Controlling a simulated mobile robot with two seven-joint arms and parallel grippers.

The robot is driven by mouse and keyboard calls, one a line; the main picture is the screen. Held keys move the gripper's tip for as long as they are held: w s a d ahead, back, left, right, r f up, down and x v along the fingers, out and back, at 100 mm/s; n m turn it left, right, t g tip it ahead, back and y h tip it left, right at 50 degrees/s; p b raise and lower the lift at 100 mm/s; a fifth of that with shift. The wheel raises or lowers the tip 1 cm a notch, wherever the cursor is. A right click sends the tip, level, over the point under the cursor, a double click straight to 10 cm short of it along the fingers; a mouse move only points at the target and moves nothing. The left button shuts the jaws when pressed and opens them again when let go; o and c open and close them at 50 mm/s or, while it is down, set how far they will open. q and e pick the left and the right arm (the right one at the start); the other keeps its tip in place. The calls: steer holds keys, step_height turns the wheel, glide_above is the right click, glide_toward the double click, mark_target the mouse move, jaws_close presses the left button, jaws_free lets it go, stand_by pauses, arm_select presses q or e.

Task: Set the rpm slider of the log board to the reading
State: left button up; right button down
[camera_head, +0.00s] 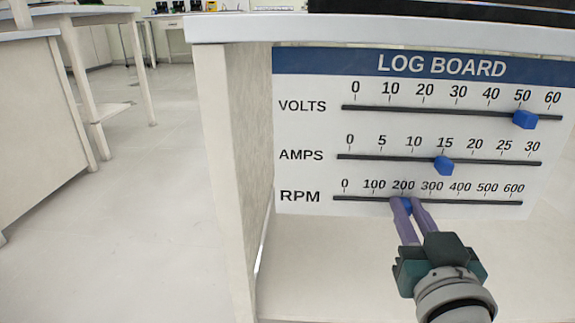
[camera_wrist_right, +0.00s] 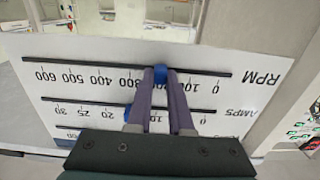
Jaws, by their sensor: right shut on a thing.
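The white log board (camera_head: 300,140) has a blue header and three slider tracks marked VOLTS, AMPS and RPM. My right gripper (camera_head: 406,201) is shut on the blue rpm slider (camera_head: 408,206) on the lowest track. That slider is at about the 200 mark, and the fingers partly cover it. In the right wrist view the board is upside down, and the rpm slider (camera_wrist_right: 160,76) shows between the fingertips (camera_wrist_right: 160,72). The volts slider (camera_head: 524,120) is near 50 and the amps slider (camera_head: 444,165) near 15. My left gripper is out of view.
The board stands beneath a white bench top (camera_head: 380,33). The bench's side panel (camera_head: 228,150) is left of the board, and a pale lower shelf (camera_head: 330,270) lies below it. Another bench (camera_head: 40,130) and open floor (camera_head: 150,220) are at left.

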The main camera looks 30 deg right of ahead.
steer(key=c, duration=0.8)
jaws_free()
steer(key=p+v, duration=0.3)
steer(key=v, duration=0.7)
steer(key=shift+w+a, duration=0.1)
